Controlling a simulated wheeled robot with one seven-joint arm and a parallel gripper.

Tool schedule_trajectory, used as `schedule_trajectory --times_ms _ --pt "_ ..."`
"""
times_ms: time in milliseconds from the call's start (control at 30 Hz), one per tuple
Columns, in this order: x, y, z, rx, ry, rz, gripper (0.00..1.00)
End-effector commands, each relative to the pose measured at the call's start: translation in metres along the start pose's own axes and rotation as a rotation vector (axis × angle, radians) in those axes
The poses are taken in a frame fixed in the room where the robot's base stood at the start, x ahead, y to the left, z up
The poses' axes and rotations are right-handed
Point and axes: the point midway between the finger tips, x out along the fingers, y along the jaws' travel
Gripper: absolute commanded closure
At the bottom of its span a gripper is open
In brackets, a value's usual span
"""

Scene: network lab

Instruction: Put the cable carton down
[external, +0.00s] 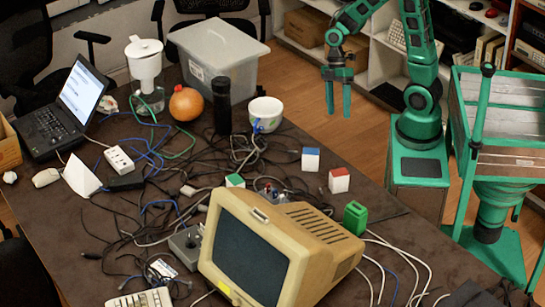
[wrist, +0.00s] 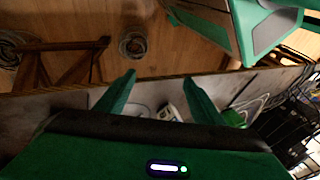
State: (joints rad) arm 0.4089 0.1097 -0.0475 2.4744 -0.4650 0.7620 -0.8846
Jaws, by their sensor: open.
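My gripper (external: 338,115) hangs with its fingers pointing down, above and beyond the table's far right edge. It is open and nothing is between its fingers; the open fingers also show in the wrist view (wrist: 160,79). Small white cartons stand on the table: one with a blue top (external: 311,159), one with a red top (external: 339,181) and one with a green top (external: 235,181). They are apart from my gripper. I cannot tell which one, if any, is the cable carton.
The dark table (external: 385,215) holds a beige monitor (external: 275,250), a green block (external: 355,217), a white bowl (external: 265,112), a grey bin (external: 217,60), a laptop (external: 65,110) and many loose cables. Bare tabletop shows near the blue-topped carton.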

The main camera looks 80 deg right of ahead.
Motion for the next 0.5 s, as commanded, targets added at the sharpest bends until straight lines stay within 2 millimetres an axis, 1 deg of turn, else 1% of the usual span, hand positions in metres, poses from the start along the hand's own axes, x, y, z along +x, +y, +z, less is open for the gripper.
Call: schedule_trajectory --times_ms 33,167,300,400,500 --pt "-0.014 -0.002 0.010 0.081 -0.022 0.049 0.39" --pt "-0.044 -0.007 0.040 0.330 -0.062 0.159 0.39" --pt "-0.075 -0.018 0.073 0.608 -0.061 0.270 0.39" --pt "-0.094 -0.029 0.096 0.808 -0.038 0.335 0.39" --pt "-0.109 -0.040 0.116 0.986 -0.003 0.383 0.39"
